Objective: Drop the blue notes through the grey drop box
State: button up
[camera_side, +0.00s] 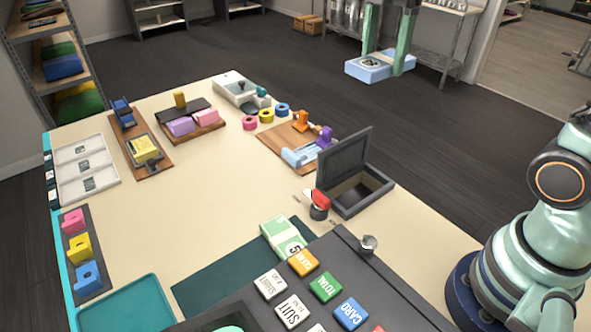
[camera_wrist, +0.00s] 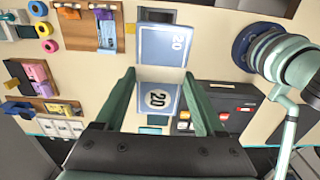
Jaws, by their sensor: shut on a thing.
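The blue notes (camera_side: 372,68) are a light blue bundle with a pale band across the middle. "20" is printed on them in the wrist view (camera_wrist: 162,46). My gripper (camera_side: 388,62) is shut on the bundle, one finger on each long side, and holds it high above the table at the top of the side view. Both fingers (camera_wrist: 159,75) also show in the wrist view. The grey drop box (camera_side: 380,187) stands on the table below, its lid tilted up and its dark inside showing. Part of a grey box shows beyond the notes in the wrist view (camera_wrist: 157,14).
A red-topped knob (camera_side: 319,202) stands beside the box. Green notes (camera_side: 280,236) lie near a dark cash register (camera_side: 345,265) with coloured keys. A brown board (camera_side: 275,150) with small orange and purple pieces lies behind the box. The table's (camera_side: 200,215) middle is clear.

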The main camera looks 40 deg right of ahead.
notch_tip(320, 180, down, 27)
jog(key=shift+a, duration=0.15)
dwell(0.8)
jog(key=shift+f, duration=0.35)
dwell(1.6)
jog(key=o, duration=1.3)
jog(key=shift+o, duration=0.2)
jog(key=shift+w, duration=0.1)
jog(key=shift+w+r, duration=0.1)
jog(key=shift+r, duration=0.05)
jog(key=shift+r, duration=2.5)
jog(key=shift+w, duration=0.1)
